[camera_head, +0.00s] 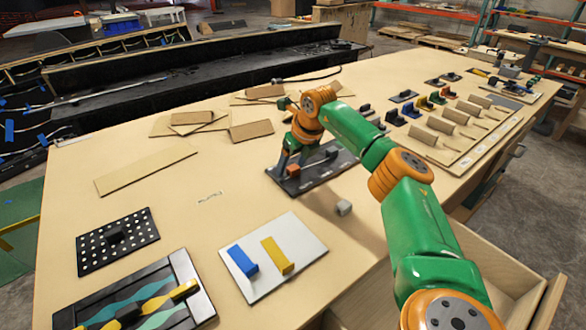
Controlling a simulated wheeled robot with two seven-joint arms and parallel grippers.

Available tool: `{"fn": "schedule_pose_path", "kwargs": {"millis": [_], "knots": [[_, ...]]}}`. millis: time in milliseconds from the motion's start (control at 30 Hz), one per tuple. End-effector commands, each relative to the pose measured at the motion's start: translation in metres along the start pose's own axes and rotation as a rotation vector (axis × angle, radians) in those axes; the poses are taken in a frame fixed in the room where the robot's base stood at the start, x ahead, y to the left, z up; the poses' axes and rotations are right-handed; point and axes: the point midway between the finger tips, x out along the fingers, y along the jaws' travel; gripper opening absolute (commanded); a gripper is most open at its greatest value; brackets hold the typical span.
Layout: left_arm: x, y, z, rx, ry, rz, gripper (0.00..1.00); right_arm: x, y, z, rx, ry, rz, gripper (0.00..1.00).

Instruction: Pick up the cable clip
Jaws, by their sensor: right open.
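A small light grey block (344,208) lies alone on the table, in front of a dark panel (318,178); it may be the cable clip, but its shape is too small to be sure. My right arm reaches in from the lower right. My right gripper (286,172) is open and points down over the left part of the dark panel. The gripper is behind and to the left of the grey block, apart from it. A small orange-red part (293,170) shows close to the fingers; I cannot tell whether they touch it. My left gripper is out of view.
A white plate (300,240) with a blue and a yellow block, a black perforated board (118,240) and a framed slider panel (190,290) occupy the front left. Flat wooden boards (145,168) lie behind. An open drawer (500,260) is at the right.

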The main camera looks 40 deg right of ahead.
Motion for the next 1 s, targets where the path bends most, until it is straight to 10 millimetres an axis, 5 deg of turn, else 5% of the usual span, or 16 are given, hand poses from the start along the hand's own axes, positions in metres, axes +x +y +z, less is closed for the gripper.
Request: {"fn": "schedule_pose_path", "kwargs": {"millis": [100,367,767,1000], "knots": [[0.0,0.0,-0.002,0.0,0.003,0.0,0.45,0.0,0.0,0.0,0.0,0.0,0.0,0.67],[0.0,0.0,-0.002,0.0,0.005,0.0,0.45,0.0,0.0,0.0,-0.001,0.001,0.001,0.0],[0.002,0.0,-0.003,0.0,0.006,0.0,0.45,-0.004,0.001,0.002,-0.001,-0.001,0.001,0.0],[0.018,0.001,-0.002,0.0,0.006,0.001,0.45,-0.048,0.006,0.005,-0.005,-0.008,0.001,0.0]]}}
